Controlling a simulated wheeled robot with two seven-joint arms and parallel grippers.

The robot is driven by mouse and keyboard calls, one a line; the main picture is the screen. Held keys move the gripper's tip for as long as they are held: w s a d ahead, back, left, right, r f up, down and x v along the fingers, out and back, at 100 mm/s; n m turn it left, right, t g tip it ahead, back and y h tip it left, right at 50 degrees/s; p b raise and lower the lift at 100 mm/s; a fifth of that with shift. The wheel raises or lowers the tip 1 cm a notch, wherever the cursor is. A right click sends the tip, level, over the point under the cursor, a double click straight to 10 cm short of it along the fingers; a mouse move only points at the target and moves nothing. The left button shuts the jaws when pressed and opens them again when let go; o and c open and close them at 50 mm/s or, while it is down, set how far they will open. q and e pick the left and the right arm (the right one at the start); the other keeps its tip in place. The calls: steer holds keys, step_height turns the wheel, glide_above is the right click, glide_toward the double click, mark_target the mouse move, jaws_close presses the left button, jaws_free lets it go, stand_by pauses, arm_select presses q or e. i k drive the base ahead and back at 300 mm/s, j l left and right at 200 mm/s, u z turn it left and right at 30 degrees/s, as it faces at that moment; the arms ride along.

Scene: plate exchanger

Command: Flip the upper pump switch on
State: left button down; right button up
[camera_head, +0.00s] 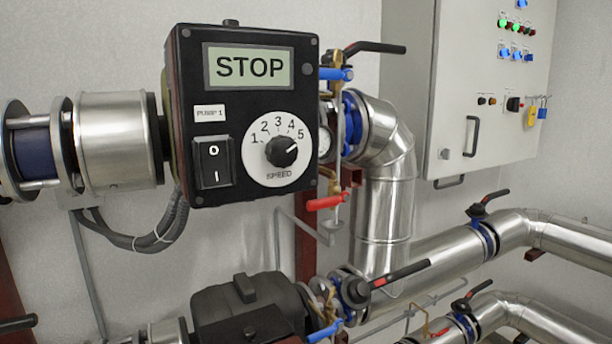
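The upper pump's black control box (190,100) faces me at the upper left. Its display (248,67) reads STOP. A small label (209,113) reads PUMP 1. The black rocker switch (213,163) is at the box's lower left, with O on its upper half and I on its lower half. I cannot tell for sure which half is pressed in. The speed dial (281,151) is to the right of the switch, its pointer near 5. Neither of my grippers is in view, and nothing covers the switch.
A silver pump body (118,140) adjoins the box on the left. Blue (337,74) and red (326,202) valve handles are close on its right. A second dark pump (250,305) is below. A grey cabinet (470,80) hangs at the upper right, above silver pipes (440,248).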

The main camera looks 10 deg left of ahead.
mark_target(213, 154)
steer(key=i+j+u, duration=0.1)
steer(key=i+j, duration=0.2)
steer(key=j, duration=0.15)
steer(key=i+j, duration=0.3)
steer(key=j+u, duration=0.05)
steer(key=j, duration=0.05)
